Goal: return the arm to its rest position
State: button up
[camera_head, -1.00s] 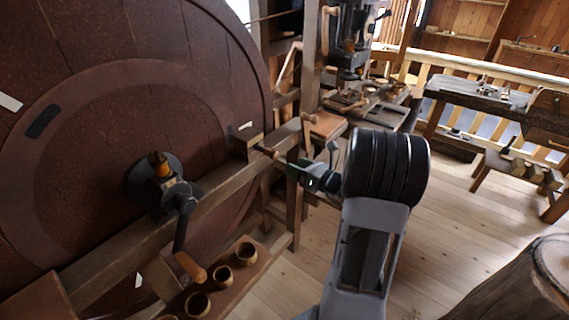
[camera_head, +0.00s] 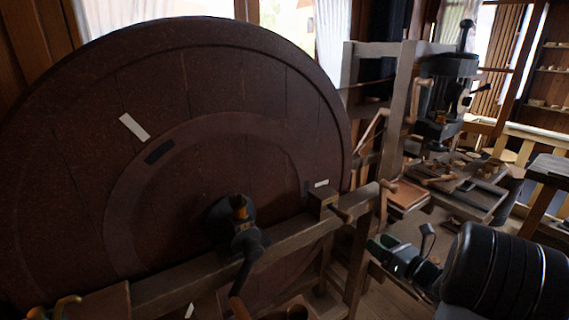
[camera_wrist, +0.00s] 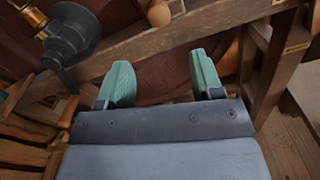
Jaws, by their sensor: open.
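My gripper (camera_head: 378,246) is at the lower right in the head view, at the end of my dark, banded arm. It is in front of the wooden beam of the large wheel. In the wrist view, my gripper's (camera_wrist: 162,78) two green fingers stand well apart with nothing between them. A rounded wooden end (camera_wrist: 158,13) shows beyond the fingers in the wrist view. The lower part of my arm is outside the head view.
A large dark wooden wheel (camera_head: 75,165) fills the left, with a dark crank hub (camera_head: 240,225) in front of it. A wooden beam (camera_head: 290,243) crosses below. A bench with tools (camera_head: 455,180) and a dark machine (camera_head: 446,90) stand at the right. Little floor shows.

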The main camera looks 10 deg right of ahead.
jog(key=s+a+f+n+g+h, duration=0.25)
jog(key=s+a+n+g, duration=0.4)
jog(key=n, duration=0.55)
jog(key=s+a+f+n+g+h, duration=0.1)
jog(key=s+a+f+n+g, duration=0.3)
jog(key=s+a+n+g, duration=0.5)
notch_tip(320, 180, up, 8)
jog(key=a+n+t+h, duration=0.2)
jog(key=n+t+h, duration=0.1)
jog(key=n, duration=1)
jog(key=shift+w+a+h, duration=0.3)
jog(key=shift+a+h, duration=0.05)
jog(key=shift+h, duration=0.2)
jog(key=shift+c, duration=0.3)
